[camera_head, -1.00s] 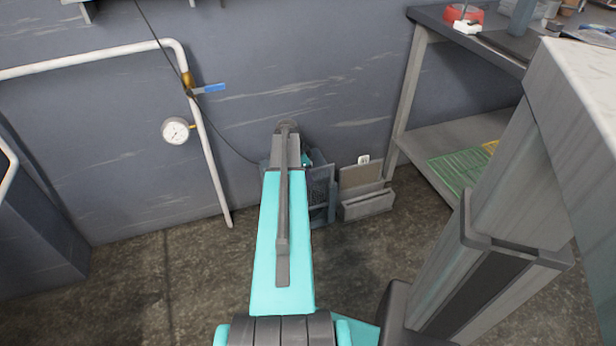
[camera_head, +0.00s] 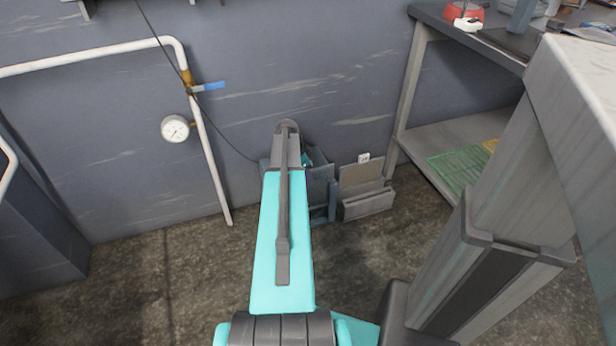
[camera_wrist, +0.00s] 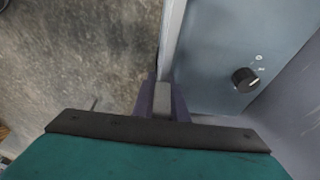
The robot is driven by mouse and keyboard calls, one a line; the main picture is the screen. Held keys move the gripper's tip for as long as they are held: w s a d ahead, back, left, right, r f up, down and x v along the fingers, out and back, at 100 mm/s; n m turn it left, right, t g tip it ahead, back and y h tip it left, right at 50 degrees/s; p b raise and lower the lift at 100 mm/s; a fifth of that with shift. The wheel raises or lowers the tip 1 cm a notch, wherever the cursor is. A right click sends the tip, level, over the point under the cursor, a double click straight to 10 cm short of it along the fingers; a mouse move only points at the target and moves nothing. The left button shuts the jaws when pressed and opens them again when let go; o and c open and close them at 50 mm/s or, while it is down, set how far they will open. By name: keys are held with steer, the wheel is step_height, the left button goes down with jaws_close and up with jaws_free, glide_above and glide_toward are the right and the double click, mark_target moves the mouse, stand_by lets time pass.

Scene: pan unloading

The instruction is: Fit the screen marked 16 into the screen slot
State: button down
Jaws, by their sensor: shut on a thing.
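My gripper (camera_wrist: 162,100) is at the bottom middle of the wrist view, its two dark fingers shut on a narrow grey piece (camera_wrist: 162,104), seemingly the screen's grip. The screen's mesh and its number 16 do not show. The blue-grey machine (camera_wrist: 215,50) is just right of the fingers, with a pale upright edge beside them. In the head view the machine (camera_head: 320,187) stands on the floor by the wall, partly behind my arm. The gripper is hidden there. The slot cannot be made out, nor how deep the screen sits.
A low rack (camera_head: 367,205) with an upright panel and a small white tag (camera_head: 363,158) stands right of the machine. A workbench (camera_head: 430,40) with a lower shelf is at the right. A white pipe with a gauge (camera_head: 174,129) runs down the wall. Floor at left is clear.

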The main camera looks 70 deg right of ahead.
mark_target(308, 186)
steer(key=shift+f+b, duration=1.2)
steer(key=shift+f, duration=1.85)
stand_by(3.7)
steer(key=shift+r, duration=0.1)
stand_by(1.2)
